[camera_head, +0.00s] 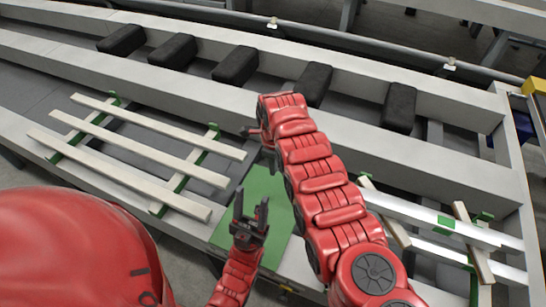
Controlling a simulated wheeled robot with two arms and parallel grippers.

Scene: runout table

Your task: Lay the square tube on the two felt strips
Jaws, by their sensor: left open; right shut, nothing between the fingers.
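Two pale silvery bars lie at the right; the upper bar (415,212) may be the square tube, but I cannot tell. The lower bar (435,250) runs alongside it. Short wooden pieces (473,243) cross near them, with green patches (446,222). At the left, two green strips (182,184) run under three long pale bars (140,149); I cannot tell if these are the felt strips. My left gripper (251,204) is open and empty over a green mat. My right gripper (250,132) is shut and empty, beyond the mat, partly hidden by my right arm.
The green mat (265,185) lies in the middle of the table, partly covered by my arms. Several black blocks (236,65) stand in a row between the long grey rails (190,88). A yellow part (534,86) is at the far right edge.

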